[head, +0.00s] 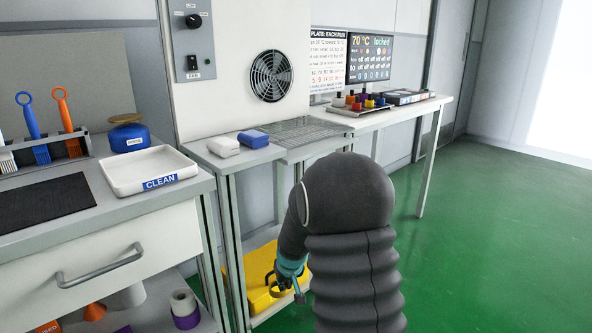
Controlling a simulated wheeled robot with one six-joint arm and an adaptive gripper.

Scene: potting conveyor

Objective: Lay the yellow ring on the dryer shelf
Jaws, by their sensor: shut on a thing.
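My gripper (284,287) is low in the picture, beside the bench's lower level, with a teal band above its dark fingers. It is shut on the yellow ring (279,292), of which only a small part shows between the fingers. Yellow on yellow makes the ring's outline hard to tell. The dryer shelf (302,131), a grey wire mesh, lies flat at bench height under the round fan, above and well apart from my gripper. Its visible mesh is bare.
A yellow bin (250,284) sits on the lower level behind my gripper. A white block (223,146) and a blue block (253,138) lie left of the mesh. A rack of coloured pieces (361,104) stands to its right. A white CLEAN tray (147,171) is at left.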

